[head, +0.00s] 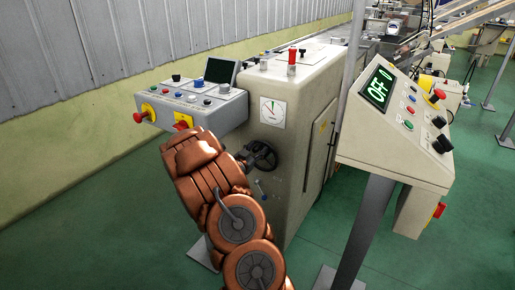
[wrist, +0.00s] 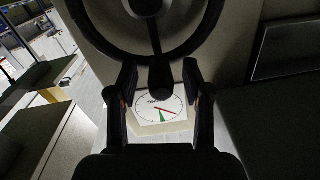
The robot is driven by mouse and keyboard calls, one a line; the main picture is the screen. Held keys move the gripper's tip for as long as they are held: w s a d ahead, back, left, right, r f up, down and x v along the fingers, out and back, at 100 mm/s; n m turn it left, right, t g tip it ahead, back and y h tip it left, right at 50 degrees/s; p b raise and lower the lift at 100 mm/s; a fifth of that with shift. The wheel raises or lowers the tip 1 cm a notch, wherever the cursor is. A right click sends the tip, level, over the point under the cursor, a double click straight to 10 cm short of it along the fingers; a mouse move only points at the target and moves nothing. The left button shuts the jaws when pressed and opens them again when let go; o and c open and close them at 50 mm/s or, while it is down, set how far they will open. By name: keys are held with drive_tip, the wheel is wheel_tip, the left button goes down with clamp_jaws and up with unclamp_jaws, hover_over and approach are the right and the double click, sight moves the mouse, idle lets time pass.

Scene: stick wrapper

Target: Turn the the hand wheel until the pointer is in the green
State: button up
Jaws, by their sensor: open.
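The black hand wheel (head: 262,156) is on the front of the beige cabinet, below the round white gauge (head: 273,111). In the wrist view the wheel's rim (wrist: 95,45) curves across the top, and its dark handle knob (wrist: 160,78) points down between my fingers. My gripper (wrist: 160,70) is open, with one finger on each side of the knob; contact is not visible. In the wrist view the gauge (wrist: 160,105) appears upside down. It has a green wedge and a thin red line beside it, outside the green. In the head view my arm partly hides the wheel.
A grey control box (head: 200,105) with buttons and a small screen stands left of the beige cabinet (head: 310,105). A slanted panel (head: 395,120) reading "OFF 0" stands on a post at right. Green floor (head: 90,190) is clear at left.

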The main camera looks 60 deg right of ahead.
drive_tip(key=shift+w+d, duration=0.1)
drive_tip(key=shift+d, duration=0.55)
clamp_jaws()
drive_tip(key=shift+a, duration=0.15)
